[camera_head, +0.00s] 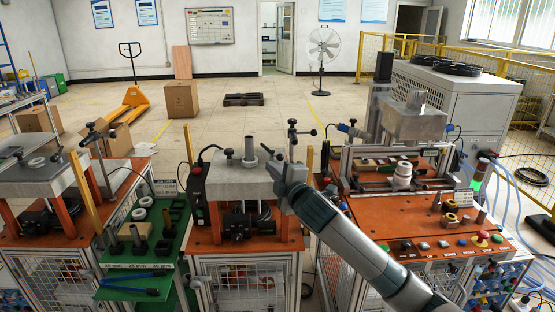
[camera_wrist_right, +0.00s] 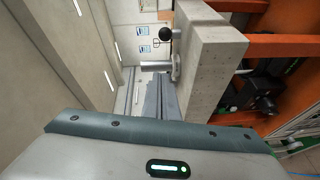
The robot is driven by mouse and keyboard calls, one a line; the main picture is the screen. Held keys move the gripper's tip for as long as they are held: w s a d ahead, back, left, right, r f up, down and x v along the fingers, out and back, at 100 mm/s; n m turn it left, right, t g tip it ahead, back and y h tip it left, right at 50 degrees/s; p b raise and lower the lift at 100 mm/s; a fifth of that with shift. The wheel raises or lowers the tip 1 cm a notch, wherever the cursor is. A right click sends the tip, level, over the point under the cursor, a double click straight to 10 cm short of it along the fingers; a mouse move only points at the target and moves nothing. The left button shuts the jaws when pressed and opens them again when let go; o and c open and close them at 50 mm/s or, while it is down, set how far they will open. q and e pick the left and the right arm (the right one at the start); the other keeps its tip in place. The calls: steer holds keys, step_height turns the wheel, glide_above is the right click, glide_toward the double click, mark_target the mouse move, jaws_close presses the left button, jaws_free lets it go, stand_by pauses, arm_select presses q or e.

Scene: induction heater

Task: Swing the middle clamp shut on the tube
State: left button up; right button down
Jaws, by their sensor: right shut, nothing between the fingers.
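The middle station's grey block (camera_head: 225,182) carries an upright metal tube (camera_head: 249,149) with a ring around its foot. The middle clamp (camera_head: 293,137) is a dark post with a side arm and knobs, right of the tube. Its arm points right, away from the tube. My right gripper (camera_head: 276,172) is shut and empty at the block's right edge, hiding part of it. In the wrist view its shut fingers (camera_wrist_right: 166,98) lie alongside the block (camera_wrist_right: 215,65), with a metal cylinder (camera_wrist_right: 156,66) and a black knob (camera_wrist_right: 167,32) beyond. Contact cannot be told. My left gripper is not in view.
The left station (camera_head: 35,175) has a similar clamp post (camera_head: 93,137). A green rack (camera_head: 152,245) with rings and rods stands between the stations. The right station (camera_head: 425,225) has a control panel and a metal box (camera_head: 408,120). The floor behind is mostly open.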

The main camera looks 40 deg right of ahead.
steer(key=w, duration=0.1)
steer(key=w+p, duration=0.1)
steer(key=w, duration=0.2)
steer(key=shift+w+d, duration=0.2)
steer(key=shift+d, duration=0.15)
steer(key=d, duration=0.1)
steer(key=d+p, duration=0.1)
steer(key=d, duration=0.1)
steer(key=shift+f+p, duration=0.3)
steer(key=shift+f, duration=0.05)
steer(key=shift+d, duration=0.45)
steer(key=shift+w+f, duration=0.1)
steer(key=shift+f, duration=0.05)
